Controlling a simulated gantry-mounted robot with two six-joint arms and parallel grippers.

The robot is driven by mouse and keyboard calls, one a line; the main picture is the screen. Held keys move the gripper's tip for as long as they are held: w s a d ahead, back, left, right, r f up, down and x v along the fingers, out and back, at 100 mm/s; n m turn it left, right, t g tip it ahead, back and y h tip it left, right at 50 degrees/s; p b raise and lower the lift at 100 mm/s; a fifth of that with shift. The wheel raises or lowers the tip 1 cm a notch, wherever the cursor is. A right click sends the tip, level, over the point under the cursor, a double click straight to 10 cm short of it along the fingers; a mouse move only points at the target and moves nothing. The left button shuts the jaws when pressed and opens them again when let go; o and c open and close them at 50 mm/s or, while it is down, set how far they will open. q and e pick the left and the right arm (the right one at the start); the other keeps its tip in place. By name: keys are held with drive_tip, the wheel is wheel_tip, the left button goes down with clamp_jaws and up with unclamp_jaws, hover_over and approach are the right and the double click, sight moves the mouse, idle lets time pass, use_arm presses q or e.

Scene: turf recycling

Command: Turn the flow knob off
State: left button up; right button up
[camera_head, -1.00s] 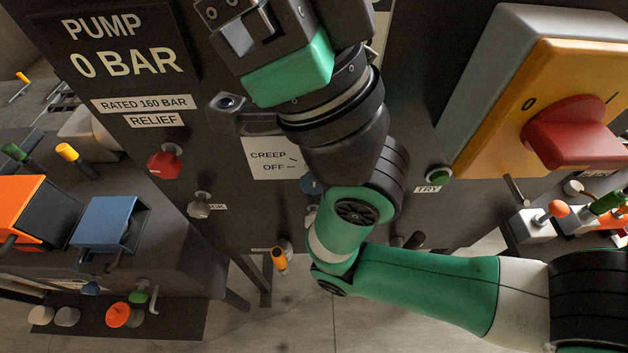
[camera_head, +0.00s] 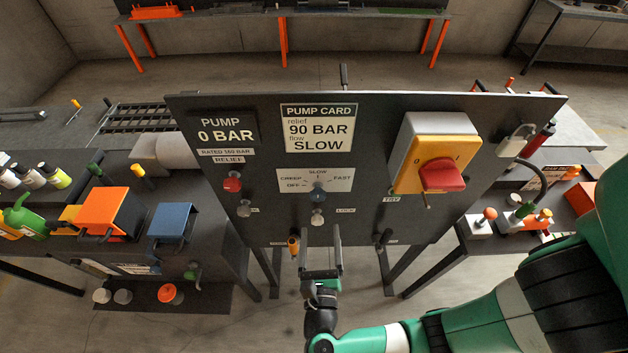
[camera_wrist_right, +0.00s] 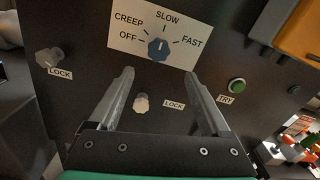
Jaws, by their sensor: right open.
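The flow knob is a blue dial (camera_head: 318,194) on a white plate marked OFF, CREEP, SLOW and FAST, on the dark upright panel. It also shows in the right wrist view (camera_wrist_right: 158,49), where its pale mark seems to point up toward SLOW. My right gripper (camera_head: 320,232) is open and empty below the knob, facing the panel. In the right wrist view its fingers (camera_wrist_right: 158,76) stand apart to either side, below the dial. A pale LOCK plunger (camera_wrist_right: 141,103) shows between them, below the knob. My left gripper is not in view.
The pump card (camera_head: 318,127) reads 90 BAR relief, flow SLOW; the pump display (camera_head: 220,131) reads 0 BAR. A red relief knob (camera_head: 232,183) is left of the dial. A red switch handle (camera_head: 441,175) on a yellow plate and a green TRY button (camera_wrist_right: 237,85) are right.

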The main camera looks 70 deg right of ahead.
sight(318, 198)
drive_tip(key=x, duration=0.4)
drive_tip(key=p+x, duration=0.1)
drive_tip(key=x, duration=0.6)
drive_tip(key=shift+w+d+r, duration=0.2)
drive_tip(key=shift+w+r, duration=0.1)
drive_tip(key=shift+r, duration=0.1)
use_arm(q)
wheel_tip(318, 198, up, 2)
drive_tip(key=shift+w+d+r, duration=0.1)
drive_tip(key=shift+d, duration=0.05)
use_arm(e)
clamp_jaws()
